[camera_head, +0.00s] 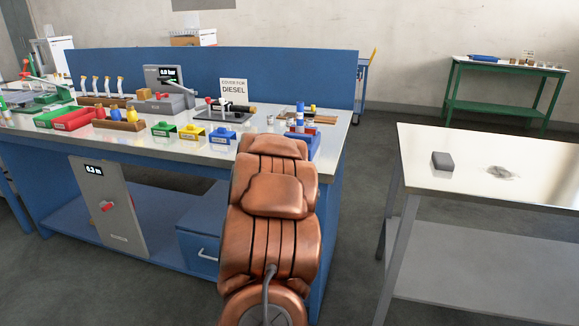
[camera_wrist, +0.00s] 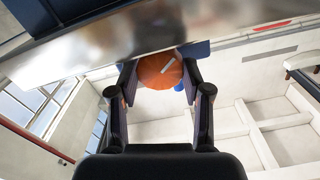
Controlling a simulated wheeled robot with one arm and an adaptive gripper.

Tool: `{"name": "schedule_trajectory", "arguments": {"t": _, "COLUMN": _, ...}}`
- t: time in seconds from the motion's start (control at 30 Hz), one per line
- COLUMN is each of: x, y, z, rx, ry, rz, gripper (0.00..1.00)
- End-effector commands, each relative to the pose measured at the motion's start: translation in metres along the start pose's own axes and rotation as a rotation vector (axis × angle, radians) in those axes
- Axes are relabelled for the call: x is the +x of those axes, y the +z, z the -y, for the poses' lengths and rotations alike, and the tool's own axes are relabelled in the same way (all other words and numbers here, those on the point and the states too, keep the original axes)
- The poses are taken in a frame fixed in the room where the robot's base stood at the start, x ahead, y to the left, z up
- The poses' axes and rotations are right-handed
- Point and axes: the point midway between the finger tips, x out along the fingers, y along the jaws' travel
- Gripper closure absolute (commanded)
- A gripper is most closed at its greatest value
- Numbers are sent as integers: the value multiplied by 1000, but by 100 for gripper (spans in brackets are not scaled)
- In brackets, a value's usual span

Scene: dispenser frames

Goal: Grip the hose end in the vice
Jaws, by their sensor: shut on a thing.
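In the wrist view my gripper (camera_wrist: 157,73) has its two dark fingers closed on either side of an orange round thing (camera_wrist: 153,79) with a pale strip across it. I cannot tell whether this is the hose end. A bit of blue shows behind it. In the head view my copper arm hides the gripper and what it holds.
Red (camera_head: 75,119) and green trays, and green, yellow and blue (camera_head: 222,137) holders crowd the bench. A grey pressure unit (camera_head: 165,100) stands behind them. A blue holder with bottles (camera_head: 300,140) is at the right end. A side table (camera_head: 500,165) at right is mostly clear.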

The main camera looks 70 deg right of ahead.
Motion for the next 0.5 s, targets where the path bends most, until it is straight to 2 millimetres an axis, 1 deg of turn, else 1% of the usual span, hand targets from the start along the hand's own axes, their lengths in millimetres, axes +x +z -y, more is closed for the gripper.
{"name": "schedule_trajectory", "arguments": {"t": 0.2, "x": 0, "y": -1, "z": 0, "rx": 92, "ry": -1, "rz": -5, "gripper": 86}}
{"name": "schedule_trajectory", "arguments": {"t": 0.5, "x": 0, "y": -3, "z": 0, "rx": 128, "ry": 0, "rz": -5, "gripper": 86}}
